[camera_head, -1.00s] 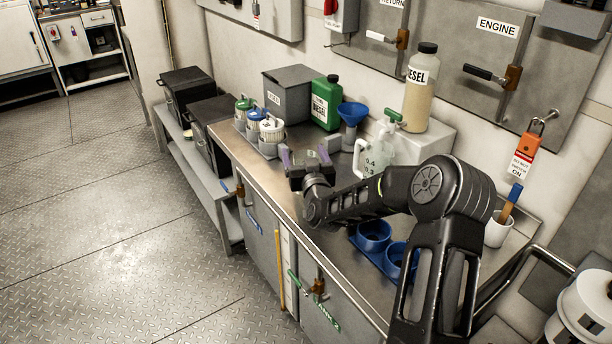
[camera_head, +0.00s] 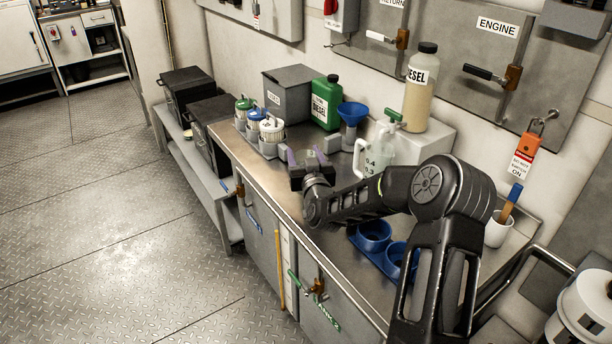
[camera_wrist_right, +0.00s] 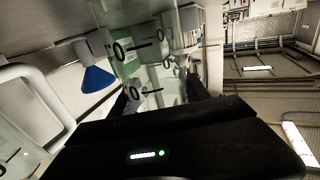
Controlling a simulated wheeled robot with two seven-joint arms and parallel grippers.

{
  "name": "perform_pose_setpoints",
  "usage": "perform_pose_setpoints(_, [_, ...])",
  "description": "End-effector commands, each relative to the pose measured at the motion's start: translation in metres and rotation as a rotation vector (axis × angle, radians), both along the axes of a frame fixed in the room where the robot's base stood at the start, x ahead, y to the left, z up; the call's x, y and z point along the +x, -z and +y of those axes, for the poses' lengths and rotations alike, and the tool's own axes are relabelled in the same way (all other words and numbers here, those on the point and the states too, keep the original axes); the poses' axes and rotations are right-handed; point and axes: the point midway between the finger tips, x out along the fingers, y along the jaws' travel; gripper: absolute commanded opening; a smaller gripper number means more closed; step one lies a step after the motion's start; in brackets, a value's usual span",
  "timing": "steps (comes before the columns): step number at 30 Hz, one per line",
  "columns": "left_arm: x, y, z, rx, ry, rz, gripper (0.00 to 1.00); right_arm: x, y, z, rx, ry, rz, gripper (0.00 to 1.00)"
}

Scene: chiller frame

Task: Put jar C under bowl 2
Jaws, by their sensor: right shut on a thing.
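My right gripper (camera_head: 306,158) is over the steel worktop, left of the clear measuring jug. Its purple-edged fingers are closed in on something that the gripper hides in the head view. In the right wrist view, a clear thing with black marks (camera_wrist_right: 143,68) shows between the fingers; it looks like a clear jar, but I read no letter. Two blue bowls, one nearer the wall side (camera_head: 374,233) and one to its right (camera_head: 398,254), sit on a blue tray (camera_head: 371,256). I cannot read their numbers. My left gripper is out of view.
Lidded jars (camera_head: 271,133) stand in a rack at the left. A grey box (camera_head: 288,92), green canister (camera_head: 326,104), blue funnel (camera_head: 352,113), measuring jug (camera_head: 377,152) and diesel bottle (camera_head: 419,88) line the back. A white cup (camera_head: 498,231) stands right. Worktop is bare near the front edge.

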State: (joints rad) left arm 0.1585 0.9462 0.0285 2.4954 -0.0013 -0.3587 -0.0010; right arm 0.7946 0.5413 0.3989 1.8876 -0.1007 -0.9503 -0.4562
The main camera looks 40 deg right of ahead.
Motion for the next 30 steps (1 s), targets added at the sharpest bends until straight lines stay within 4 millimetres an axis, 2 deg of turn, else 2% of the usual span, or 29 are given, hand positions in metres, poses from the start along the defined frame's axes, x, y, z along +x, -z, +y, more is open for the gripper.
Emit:
perform_pose_setpoints(4, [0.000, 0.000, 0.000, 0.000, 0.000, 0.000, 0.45, 0.000, 0.000, 0.000, 0.000, 0.000, 0.000, 0.00])
perform_pose_setpoints(12, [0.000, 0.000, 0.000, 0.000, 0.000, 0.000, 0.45, 0.000, -0.001, 0.000, 0.000, 0.000, -0.001, 0.00])
perform_pose_setpoints(16, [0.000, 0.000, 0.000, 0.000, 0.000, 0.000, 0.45, 0.000, -0.007, 0.000, -0.002, 0.000, -0.001, 0.00])
perform_pose_setpoints(20, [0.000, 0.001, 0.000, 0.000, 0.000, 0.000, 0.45, 0.000, -0.025, 0.000, -0.004, 0.000, -0.004, 0.00])
perform_pose_setpoints(30, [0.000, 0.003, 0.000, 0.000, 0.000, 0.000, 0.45, 0.000, -0.087, 0.000, -0.002, 0.000, -0.002, 0.00])
